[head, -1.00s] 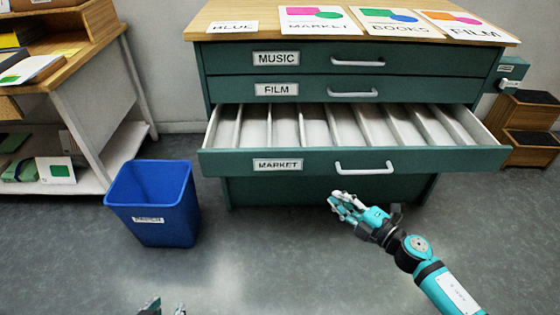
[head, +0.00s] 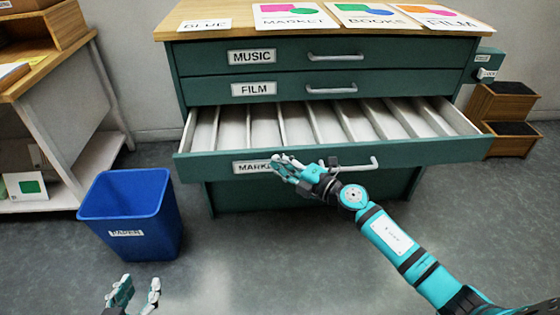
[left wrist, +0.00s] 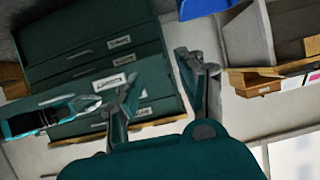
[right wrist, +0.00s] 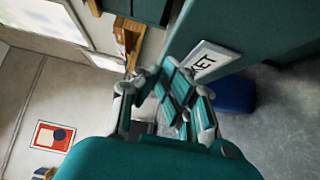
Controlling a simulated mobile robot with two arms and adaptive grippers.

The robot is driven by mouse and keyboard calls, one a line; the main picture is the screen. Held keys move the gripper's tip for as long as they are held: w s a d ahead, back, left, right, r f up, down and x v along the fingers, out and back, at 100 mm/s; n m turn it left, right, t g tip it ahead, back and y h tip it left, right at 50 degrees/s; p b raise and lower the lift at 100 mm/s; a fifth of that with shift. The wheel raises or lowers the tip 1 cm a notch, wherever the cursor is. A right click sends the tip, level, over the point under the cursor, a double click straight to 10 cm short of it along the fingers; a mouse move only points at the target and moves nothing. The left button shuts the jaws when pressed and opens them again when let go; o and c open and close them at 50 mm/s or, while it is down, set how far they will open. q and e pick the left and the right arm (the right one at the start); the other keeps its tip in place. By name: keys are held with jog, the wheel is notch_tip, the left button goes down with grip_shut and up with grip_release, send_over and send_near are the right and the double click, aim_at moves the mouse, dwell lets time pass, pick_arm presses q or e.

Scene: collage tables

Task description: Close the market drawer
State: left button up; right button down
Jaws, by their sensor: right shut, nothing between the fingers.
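The market drawer (head: 430,152) is pulled out of the green cabinet, its divided white inside showing empty. Its label (head: 245,168) is partly covered by my right gripper (head: 280,164). The drawer's handle (head: 362,165) is partly behind my right arm. My right gripper is shut and empty, in front of the drawer front near the label; I cannot tell if it touches. In the right wrist view the label (right wrist: 212,60) is close to the fingers (right wrist: 165,100). My left gripper (head: 133,293) is open and empty, low at the left, apart from the cabinet.
The film drawer (head: 410,85) and music drawer (head: 410,53) above are shut. Printed sheets (head: 295,18) lie on the cabinet top. A blue bin (head: 140,210) stands left of the cabinet, a wooden desk (head: 60,60) beyond it. A brown step unit (head: 505,105) stands at right.

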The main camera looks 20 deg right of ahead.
pick_arm(q)
jog(key=shift+w+d+r+t, duration=0.2)
jog(key=shift+w+r+t, duration=0.2)
jog(key=shift+r, duration=0.25)
jog(key=shift+w+d+r+t, duration=0.15)
jog(key=shift+w+r+t, duration=0.2)
jog(key=shift+r, duration=0.25)
pick_arm(e)
jog(key=shift+w+d, duration=0.2)
jog(key=shift+w, duration=0.55)
